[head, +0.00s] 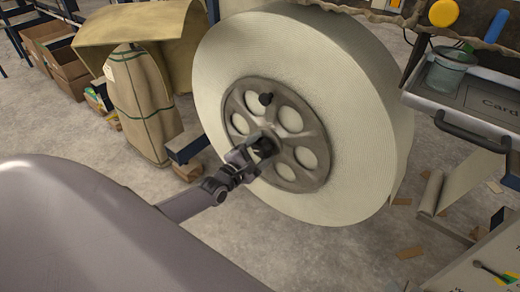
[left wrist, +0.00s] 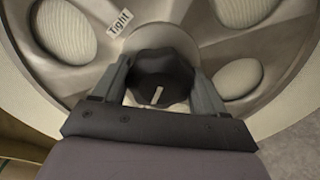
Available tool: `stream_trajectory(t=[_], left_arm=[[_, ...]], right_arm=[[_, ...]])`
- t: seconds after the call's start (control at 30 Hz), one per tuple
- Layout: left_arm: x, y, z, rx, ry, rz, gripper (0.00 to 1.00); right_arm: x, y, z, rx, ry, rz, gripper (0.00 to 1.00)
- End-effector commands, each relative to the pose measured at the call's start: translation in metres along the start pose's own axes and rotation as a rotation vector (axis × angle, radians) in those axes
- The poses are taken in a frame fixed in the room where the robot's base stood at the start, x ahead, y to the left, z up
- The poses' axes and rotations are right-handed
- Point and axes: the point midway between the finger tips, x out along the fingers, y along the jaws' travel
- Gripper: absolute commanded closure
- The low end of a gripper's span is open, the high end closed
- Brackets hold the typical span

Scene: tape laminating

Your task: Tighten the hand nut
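The hand nut (head: 264,146) is a dark knob at the centre of the grey spoked hub (head: 300,172) of a large pale tape roll (head: 372,110). In the left wrist view the nut (left wrist: 162,72) is black and lobed, with a short light mark on its face. My left gripper (head: 254,153) has one finger on each side of the nut, and both fingers appear to touch it. A "Tight" label (left wrist: 120,21) is on the hub above and left of the nut. The nut's base is partly hidden. My right gripper is not in view.
A second dark knob (head: 266,98) sticks out of the hub above the nut. A metal shelf (head: 470,95) with a glass jar (head: 446,70) stands at right. A wrapped roll (head: 140,100) and cardboard boxes (head: 62,62) stand at left. Scraps lie on the floor.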

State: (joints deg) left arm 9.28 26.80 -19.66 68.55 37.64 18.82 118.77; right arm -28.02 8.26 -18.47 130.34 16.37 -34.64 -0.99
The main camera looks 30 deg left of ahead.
Motion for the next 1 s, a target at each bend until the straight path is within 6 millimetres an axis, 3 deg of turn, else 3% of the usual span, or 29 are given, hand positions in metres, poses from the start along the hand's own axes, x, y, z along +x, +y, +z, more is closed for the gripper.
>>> stream_trajectory(t=[0.47, 1.0], left_arm=[[-0.0003, -0.0003, 0.0004, 0.100, -0.001, 0.000, 0.59], [-0.0002, -0.0013, 0.0007, 0.576, -0.001, -0.001, 0.59]], right_arm=[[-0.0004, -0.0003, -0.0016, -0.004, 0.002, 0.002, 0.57], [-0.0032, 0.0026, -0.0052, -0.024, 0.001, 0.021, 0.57]])
